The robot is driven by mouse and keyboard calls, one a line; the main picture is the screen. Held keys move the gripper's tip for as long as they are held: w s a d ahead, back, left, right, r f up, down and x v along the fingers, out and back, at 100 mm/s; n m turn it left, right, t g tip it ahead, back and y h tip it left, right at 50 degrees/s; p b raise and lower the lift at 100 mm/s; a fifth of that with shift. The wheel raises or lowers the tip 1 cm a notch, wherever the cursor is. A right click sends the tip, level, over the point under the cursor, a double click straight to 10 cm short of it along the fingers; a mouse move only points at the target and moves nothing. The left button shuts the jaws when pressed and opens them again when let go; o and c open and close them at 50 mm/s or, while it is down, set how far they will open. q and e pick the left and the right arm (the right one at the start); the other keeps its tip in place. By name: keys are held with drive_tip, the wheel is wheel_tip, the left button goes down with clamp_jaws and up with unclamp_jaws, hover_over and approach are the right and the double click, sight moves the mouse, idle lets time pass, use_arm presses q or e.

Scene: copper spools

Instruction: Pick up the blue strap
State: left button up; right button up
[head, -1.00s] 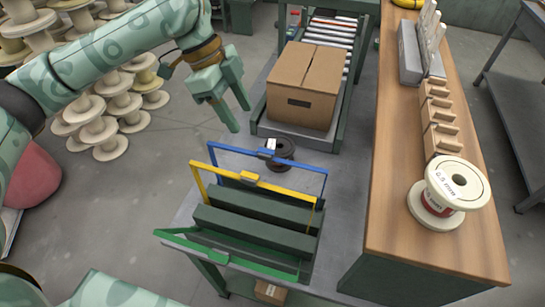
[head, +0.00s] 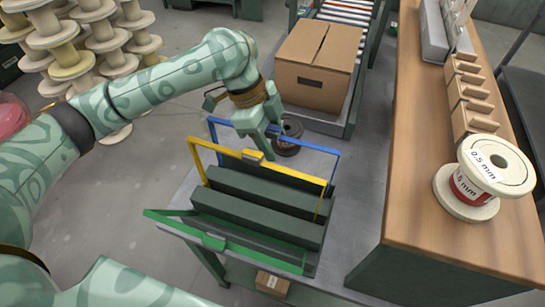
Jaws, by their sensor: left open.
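The blue strap (head: 320,150) stands as an upright frame at the back of a rack of dark green blocks (head: 265,190) on the grey table. My left gripper (head: 270,143) is open, pointing down at the middle of the blue strap's top bar. Its fingers hide that middle part. I cannot tell whether they touch the strap or whether it lies between them. The yellow strap (head: 300,175) stands just in front, its buckle close to one fingertip. The green strap (head: 180,228) leans outward at the front. My right gripper is not in view.
A black spool (head: 289,146) sits just behind the blue strap. A cardboard box (head: 317,75) stands on the roller conveyor (head: 345,12) beyond. A wooden bench (head: 425,160) on the right holds a white spool (head: 470,195). Many spools are piled at back left.

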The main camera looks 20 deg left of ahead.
use_arm(q)
drive_tip(key=shift+d+f, duration=0.2)
drive_tip(key=shift+f, duration=0.2)
clamp_jaws()
